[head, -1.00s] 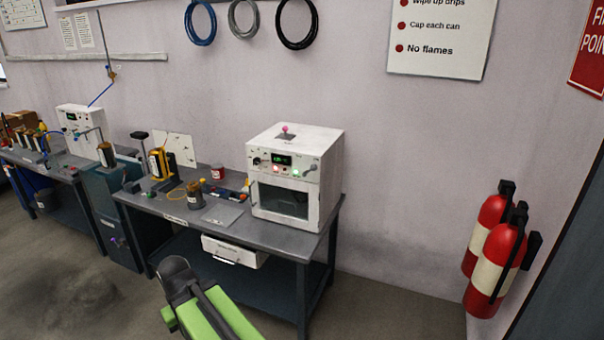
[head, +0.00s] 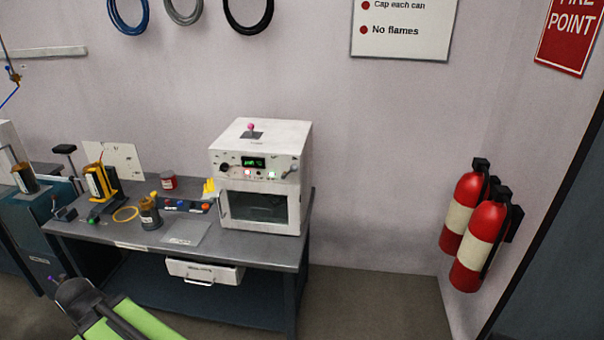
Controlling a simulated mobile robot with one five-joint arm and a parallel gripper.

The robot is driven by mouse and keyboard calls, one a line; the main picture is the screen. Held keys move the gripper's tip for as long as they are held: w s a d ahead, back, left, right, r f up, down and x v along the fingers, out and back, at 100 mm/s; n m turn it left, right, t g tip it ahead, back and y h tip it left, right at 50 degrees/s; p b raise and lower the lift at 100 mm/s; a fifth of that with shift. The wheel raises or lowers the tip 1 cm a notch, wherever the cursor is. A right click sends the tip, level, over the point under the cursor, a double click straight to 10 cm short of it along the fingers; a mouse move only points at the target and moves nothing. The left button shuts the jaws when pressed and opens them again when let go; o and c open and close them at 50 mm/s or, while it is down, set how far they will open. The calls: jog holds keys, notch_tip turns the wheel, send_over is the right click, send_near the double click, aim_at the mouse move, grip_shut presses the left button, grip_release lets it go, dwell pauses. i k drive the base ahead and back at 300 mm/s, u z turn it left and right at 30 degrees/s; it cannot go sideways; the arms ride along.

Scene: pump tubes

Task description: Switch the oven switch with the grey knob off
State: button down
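The oven (head: 262,215) is a white box with a dark window, standing at the right end of the grey workbench (head: 275,245). Its front panel has a green-lit display (head: 253,162), a black round knob (head: 224,167) at the left and small lights below the display. A small lever switch with a grey knob (head: 291,169) sticks out at the panel's right end; its exact position is too small to tell. Another lever with a pink knob (head: 251,127) stands on the oven's top. Part of my green and dark arm shows at the lower left, well short of the oven; my gripper's fingers are not visible.
Tins, a yellow-black device (head: 97,182), a button strip (head: 187,206) and a flat grey plate (head: 187,233) lie on the bench left of the oven. A white drawer (head: 205,271) hangs below. Fire extinguishers (head: 480,235) are at the right. Floor between is clear.

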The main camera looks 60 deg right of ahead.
aim_at(293, 167)
jog(key=z, duration=0.5)
jog(key=i, duration=0.85)
jog(key=z, duration=0.5)
